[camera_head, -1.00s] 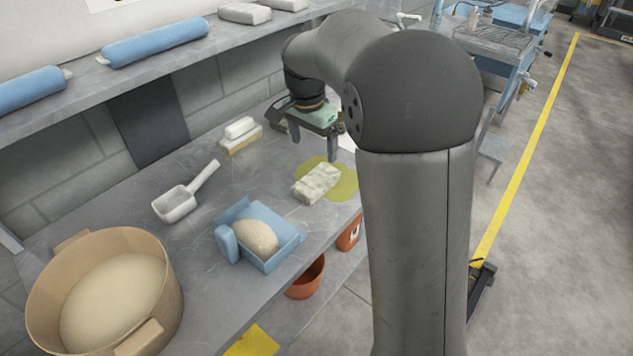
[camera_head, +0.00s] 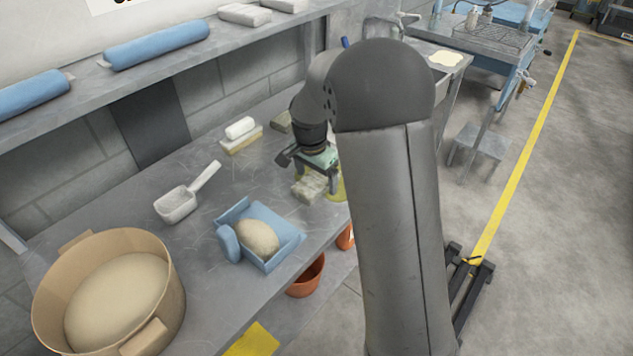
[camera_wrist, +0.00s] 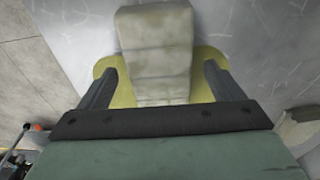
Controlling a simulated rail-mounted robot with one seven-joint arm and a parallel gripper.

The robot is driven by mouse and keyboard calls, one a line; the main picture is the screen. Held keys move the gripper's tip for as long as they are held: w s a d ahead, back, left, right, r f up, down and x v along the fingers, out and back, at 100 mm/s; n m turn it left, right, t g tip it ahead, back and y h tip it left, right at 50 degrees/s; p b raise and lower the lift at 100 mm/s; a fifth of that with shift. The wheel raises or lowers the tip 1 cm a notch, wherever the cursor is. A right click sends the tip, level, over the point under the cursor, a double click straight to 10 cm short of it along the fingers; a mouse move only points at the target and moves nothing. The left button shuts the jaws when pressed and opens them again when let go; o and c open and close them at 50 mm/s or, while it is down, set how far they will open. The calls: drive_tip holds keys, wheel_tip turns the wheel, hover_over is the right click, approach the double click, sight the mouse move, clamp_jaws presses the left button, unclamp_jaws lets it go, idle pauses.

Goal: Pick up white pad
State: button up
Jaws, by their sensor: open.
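The white pad (camera_head: 309,187), stained greenish grey, lies on the bench near its front edge, partly over a yellow-green puddle (camera_head: 341,190). My gripper (camera_head: 318,180) is low over the pad, and my arm hides part of it. In the wrist view the pad (camera_wrist: 155,48) runs up the middle between the two fingers of my gripper (camera_wrist: 158,85). The fingers stand apart on either side, with gaps to the pad. The yellow puddle (camera_wrist: 204,88) shows around the near end of the pad. My palm hides the pad's nearest end.
A blue tray (camera_head: 289,243) with a round pale lump, a white scoop (camera_head: 177,204) and a large tan tub (camera_head: 170,290) stand to the left. A yellowish block with a white piece on top (camera_head: 241,140) lies behind. A grey-green block (camera_head: 281,122) is beyond my gripper. A shelf overhangs the back.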

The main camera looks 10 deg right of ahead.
drive_tip(key=c, duration=1.2)
drive_tip(key=shift+o, duration=0.2)
drive_tip(key=shift+r, duration=0.1)
